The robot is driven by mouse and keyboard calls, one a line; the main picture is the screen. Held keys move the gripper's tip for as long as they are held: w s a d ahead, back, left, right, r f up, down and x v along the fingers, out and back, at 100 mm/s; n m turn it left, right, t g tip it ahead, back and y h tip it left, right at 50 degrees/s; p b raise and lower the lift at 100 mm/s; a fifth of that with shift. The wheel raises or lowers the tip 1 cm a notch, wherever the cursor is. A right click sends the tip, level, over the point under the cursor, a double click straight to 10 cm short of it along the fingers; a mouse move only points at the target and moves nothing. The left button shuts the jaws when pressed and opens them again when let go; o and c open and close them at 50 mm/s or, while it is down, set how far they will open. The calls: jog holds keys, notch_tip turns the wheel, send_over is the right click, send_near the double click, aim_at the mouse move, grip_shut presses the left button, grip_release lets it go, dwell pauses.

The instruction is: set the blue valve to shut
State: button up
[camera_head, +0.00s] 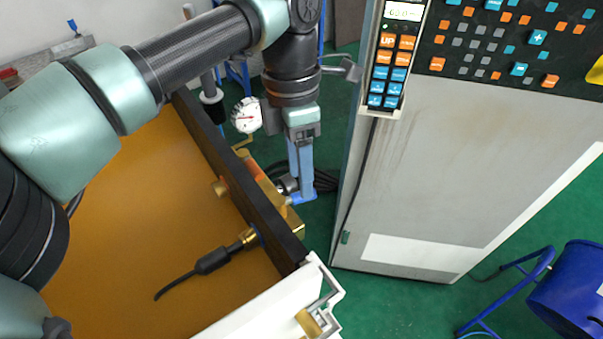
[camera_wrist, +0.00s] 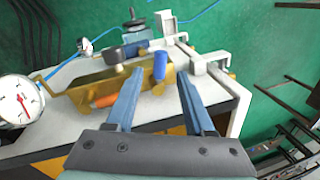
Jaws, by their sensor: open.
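The blue valve shows in the wrist view as a short upright blue handle (camera_wrist: 160,64) on a brass fitting (camera_wrist: 88,82). My gripper (camera_wrist: 161,74) is open, with one blue finger at each side of the handle in the picture. I cannot tell whether the fingertips reach around it or stop short; no contact shows. In the head view my gripper (camera_head: 300,196) points down beside the brass block at the bench's far edge. There the blue handle cannot be made out behind the fingers.
A white bracket (camera_wrist: 212,68) is at the right. A grey control cabinet (camera_head: 440,180) stands right of my gripper.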

aim_at(297, 202)
jog(key=shift+s+d+f+p, duration=0.1)
jog(key=shift+s+f+p, duration=0.05)
jog(key=shift+f, duration=0.6)
jog(key=shift+s+f+p, duration=0.1)
jog(key=shift+f+p, duration=0.05)
jog(key=shift+f, duration=0.55)
jog(key=shift+c, duration=0.2)
grip_shut()
